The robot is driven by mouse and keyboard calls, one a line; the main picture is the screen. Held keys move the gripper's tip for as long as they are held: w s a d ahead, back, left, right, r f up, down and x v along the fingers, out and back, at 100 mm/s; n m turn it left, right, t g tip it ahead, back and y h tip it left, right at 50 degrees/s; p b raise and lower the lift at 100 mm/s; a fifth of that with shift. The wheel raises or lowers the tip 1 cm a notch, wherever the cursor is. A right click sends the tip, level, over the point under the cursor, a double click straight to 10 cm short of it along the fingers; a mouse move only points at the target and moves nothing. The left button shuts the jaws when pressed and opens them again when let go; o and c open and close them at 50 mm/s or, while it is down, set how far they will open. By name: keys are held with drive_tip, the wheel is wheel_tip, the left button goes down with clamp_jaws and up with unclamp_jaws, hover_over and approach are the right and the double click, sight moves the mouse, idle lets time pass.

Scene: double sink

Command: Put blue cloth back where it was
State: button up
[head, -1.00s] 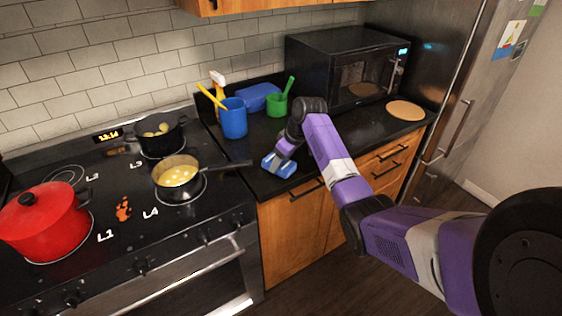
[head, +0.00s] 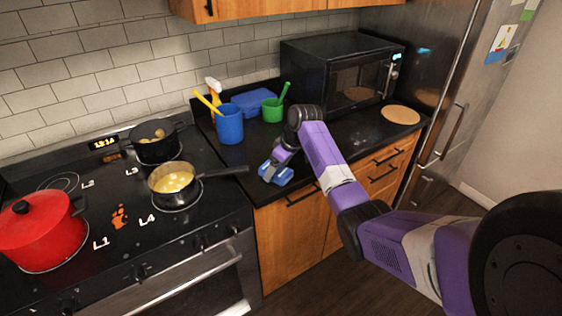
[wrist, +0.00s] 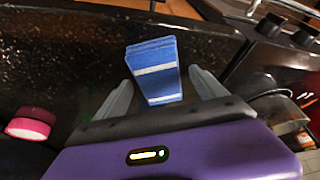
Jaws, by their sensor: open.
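The blue cloth (head: 285,178) lies on the black counter (head: 330,147) near its front edge, just right of the stove. It is a folded blue block with white stripes in the wrist view (wrist: 156,88). My gripper (head: 277,167) is down at the cloth, partly covering it in the head view. In the wrist view my gripper (wrist: 160,82) is open, with one grey finger on each side of the cloth. Gaps show between the fingers and the cloth, mainly toward the tips. The cloth's near end is hidden behind the gripper body.
Behind the cloth stand a blue cup (head: 230,125), a spray bottle (head: 213,88), a blue container (head: 254,101) and a green cup (head: 272,110). A microwave (head: 340,75) and a round board (head: 401,115) are farther right. A pan (head: 174,183) on the stove points its handle toward the counter.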

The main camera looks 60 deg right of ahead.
drive_tip(key=b+v, duration=0.1)
drive_tip(key=v, duration=1.1)
